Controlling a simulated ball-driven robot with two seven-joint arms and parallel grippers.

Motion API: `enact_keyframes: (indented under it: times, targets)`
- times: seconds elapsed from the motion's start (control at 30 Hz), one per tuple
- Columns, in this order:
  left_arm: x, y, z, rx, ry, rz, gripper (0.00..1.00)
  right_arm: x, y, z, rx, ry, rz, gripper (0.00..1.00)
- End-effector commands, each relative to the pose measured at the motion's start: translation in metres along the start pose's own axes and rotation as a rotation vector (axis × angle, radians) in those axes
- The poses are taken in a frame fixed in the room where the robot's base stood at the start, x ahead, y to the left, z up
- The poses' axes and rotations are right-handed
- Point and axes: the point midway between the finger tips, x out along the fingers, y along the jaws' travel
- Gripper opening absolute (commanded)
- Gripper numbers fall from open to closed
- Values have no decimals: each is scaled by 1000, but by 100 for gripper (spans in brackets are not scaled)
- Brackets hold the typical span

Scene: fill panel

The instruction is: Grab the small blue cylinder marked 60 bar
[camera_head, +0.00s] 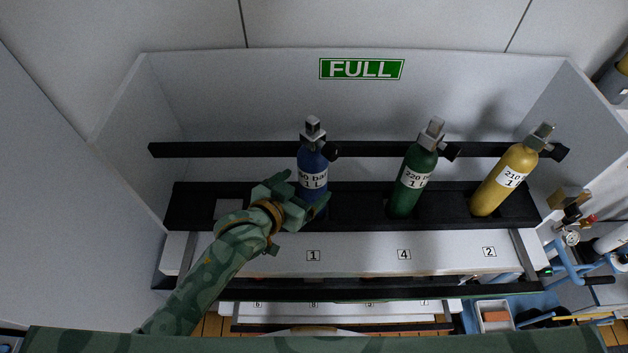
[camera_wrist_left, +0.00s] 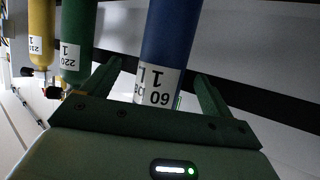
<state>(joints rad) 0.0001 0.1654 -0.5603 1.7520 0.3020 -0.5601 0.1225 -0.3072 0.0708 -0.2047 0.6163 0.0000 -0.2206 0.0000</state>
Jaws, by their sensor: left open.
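The small blue cylinder (camera_head: 312,172) stands upright in the black rack, with a grey valve on top and a white label. In the left wrist view the blue cylinder (camera_wrist_left: 166,50) shows its label, upside down, with "60". My left gripper (camera_head: 306,196) is at the cylinder's front and hides part of its lower body. In the left wrist view the open fingers of my left gripper (camera_wrist_left: 153,88) stand on either side of the cylinder, with space beside them. My right gripper is not in view.
A green cylinder (camera_head: 408,185) marked 220 and a yellow cylinder (camera_head: 500,185) marked 210 stand to the right in the same rack. A black rail (camera_head: 240,150) runs behind them. A green FULL sign (camera_head: 361,69) is on the back wall. The rack's left part is free.

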Motion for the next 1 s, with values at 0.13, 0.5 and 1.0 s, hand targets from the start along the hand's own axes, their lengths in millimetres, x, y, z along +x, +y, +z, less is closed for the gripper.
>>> enact_keyframes:
  times: [0.13,0.5,1.0]
  targets:
    - [11,-1,0,0,0,0,86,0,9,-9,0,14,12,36]
    - [58,-4,1,1,0,0,86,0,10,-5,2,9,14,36]
    - [58,-5,1,1,0,0,5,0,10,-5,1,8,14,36]
